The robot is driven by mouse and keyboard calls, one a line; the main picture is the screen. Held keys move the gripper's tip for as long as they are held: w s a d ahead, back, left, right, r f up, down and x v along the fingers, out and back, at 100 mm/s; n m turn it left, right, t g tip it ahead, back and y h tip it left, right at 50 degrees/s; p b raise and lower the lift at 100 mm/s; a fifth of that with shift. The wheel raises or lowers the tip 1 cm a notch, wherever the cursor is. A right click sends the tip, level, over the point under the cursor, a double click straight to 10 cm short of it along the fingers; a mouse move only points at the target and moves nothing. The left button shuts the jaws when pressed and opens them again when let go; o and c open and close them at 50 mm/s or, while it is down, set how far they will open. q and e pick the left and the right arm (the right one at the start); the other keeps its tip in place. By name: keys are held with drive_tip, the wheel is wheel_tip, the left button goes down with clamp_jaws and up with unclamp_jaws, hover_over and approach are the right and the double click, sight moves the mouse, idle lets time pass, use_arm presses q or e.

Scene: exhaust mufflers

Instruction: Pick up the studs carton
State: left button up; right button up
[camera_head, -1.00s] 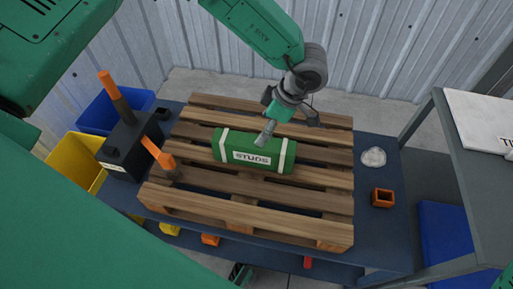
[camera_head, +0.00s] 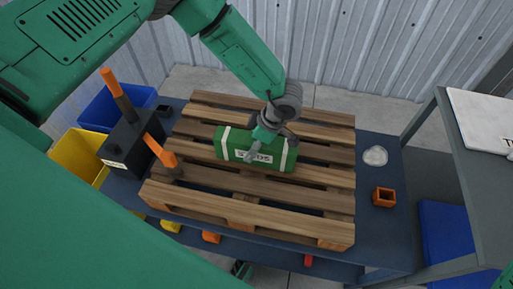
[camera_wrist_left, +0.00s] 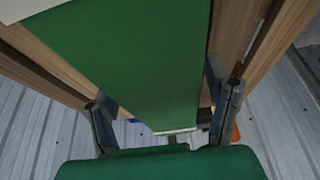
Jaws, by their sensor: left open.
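The studs carton (camera_head: 229,145) is a long green box with white bands and a white label. It lies on the wooden pallet (camera_head: 230,213). My left gripper (camera_head: 268,146) is over the carton's middle and covers part of the label. In the left wrist view the carton (camera_wrist_left: 145,60) runs between the two spread fingers of the left gripper (camera_wrist_left: 165,110), with one finger on each side. I cannot tell whether the fingers touch it. My right gripper is not in view.
The pallet rests on a blue table (camera_head: 385,235). A black box (camera_head: 125,145) with orange-handled tools stands at left, near yellow (camera_head: 75,155) and blue bins (camera_head: 105,108). An orange square part (camera_head: 383,197) and a pale lump (camera_head: 375,156) lie at right.

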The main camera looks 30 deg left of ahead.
use_arm(q)
drive_tip(key=c, duration=1.5)
drive_tip(key=shift+r, duration=0.1)
